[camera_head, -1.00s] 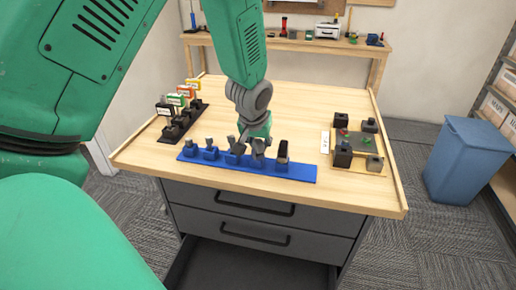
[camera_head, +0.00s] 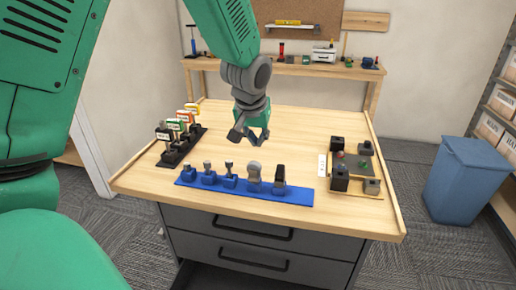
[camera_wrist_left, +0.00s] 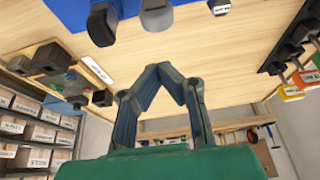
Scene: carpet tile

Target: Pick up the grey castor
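The grey castor (camera_head: 254,171) stands in the blue rack (camera_head: 215,190) on the workbench, second from the right, beside a black piece (camera_head: 279,174). It shows in the wrist view as a rounded grey shape (camera_wrist_left: 156,17) at the top edge, partly cut off. My left gripper (camera_head: 247,136) hangs above the bench, behind the rack and clear of the castor. Its fingers look apart in the head view and lean toward each other in the left wrist view (camera_wrist_left: 162,70). Nothing shows between them. My right gripper is not in view.
A black rack (camera_head: 180,150) with labelled pieces stands at the left. A wooden tray (camera_head: 353,191) with several dark blocks is at the right. A back shelf (camera_head: 290,68) holds tools. The bench middle is clear. A blue bin (camera_head: 462,172) stands on the floor.

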